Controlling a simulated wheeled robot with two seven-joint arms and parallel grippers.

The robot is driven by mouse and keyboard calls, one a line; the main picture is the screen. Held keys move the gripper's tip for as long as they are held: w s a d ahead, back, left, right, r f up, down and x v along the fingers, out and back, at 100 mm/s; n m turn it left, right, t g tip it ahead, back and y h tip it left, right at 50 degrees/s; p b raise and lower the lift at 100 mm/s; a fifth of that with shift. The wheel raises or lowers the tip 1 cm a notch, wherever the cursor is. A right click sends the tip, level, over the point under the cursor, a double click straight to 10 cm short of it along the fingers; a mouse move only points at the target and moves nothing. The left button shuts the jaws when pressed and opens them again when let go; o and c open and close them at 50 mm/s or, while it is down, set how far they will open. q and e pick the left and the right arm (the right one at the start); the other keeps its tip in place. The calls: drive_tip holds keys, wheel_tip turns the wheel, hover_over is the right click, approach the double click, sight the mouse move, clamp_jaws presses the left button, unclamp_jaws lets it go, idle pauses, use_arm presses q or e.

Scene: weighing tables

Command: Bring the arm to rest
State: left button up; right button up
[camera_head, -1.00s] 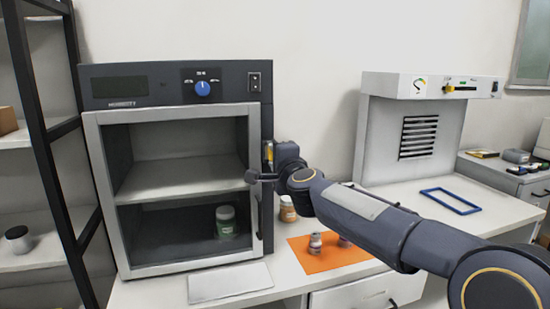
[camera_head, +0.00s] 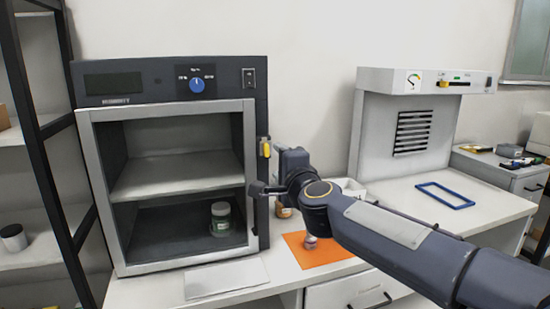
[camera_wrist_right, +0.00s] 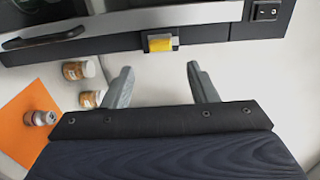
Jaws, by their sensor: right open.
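My right gripper (camera_head: 262,189) is beside the right edge of the dark cabinet (camera_head: 165,78), at about mid-height. In the wrist view the right gripper (camera_wrist_right: 159,78) has its two fingers spread apart with nothing between them. A yellow latch piece (camera_wrist_right: 160,44) on the cabinet's edge lies beyond the fingertips. My right arm reaches in from the lower right of the head view and covers part of the table. My left gripper is not in view.
A green-labelled jar (camera_head: 221,218) stands inside the cabinet. An orange mat (camera_head: 312,252) with a small jar (camera_head: 310,241) lies under my arm. A blue frame (camera_head: 444,196) lies on the right bench. A white plate (camera_head: 226,279) lies before the cabinet.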

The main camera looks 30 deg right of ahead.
drive_tip(key=shift+s+a, duration=0.1)
drive_tip(key=shift+s, duration=0.1)
idle(0.4)
drive_tip(key=s+a+f+n+g+y+p, duration=0.1)
drive_tip(key=s+a+f+n+y+p, duration=0.15)
drive_tip(key=s+a+n+y, duration=0.35)
drive_tip(key=s+a+f+n+g+p, duration=0.1)
drive_tip(key=s+a+f+n+g, duration=0.1)
drive_tip(key=s+f, duration=0.4)
drive_tip(key=s+a+f+n+g+y+p, duration=0.1)
drive_tip(key=s+a+f+n+g+p, duration=0.1)
drive_tip(key=s+f+n+g, duration=0.3)
drive_tip(key=s+a+f+n+g+y+p, duration=0.1)
drive_tip(key=s+a+f+n+g, duration=0.2)
drive_tip(key=s+f+n, duration=0.3)
drive_tip(key=s+a+f, duration=0.1)
drive_tip(key=s, duration=0.4)
drive_tip(key=shift+a+f+g, duration=0.15)
drive_tip(key=shift+f+g, duration=0.1)
drive_tip(key=shift+g, duration=0.15)
drive_tip(key=shift+s, duration=0.1)
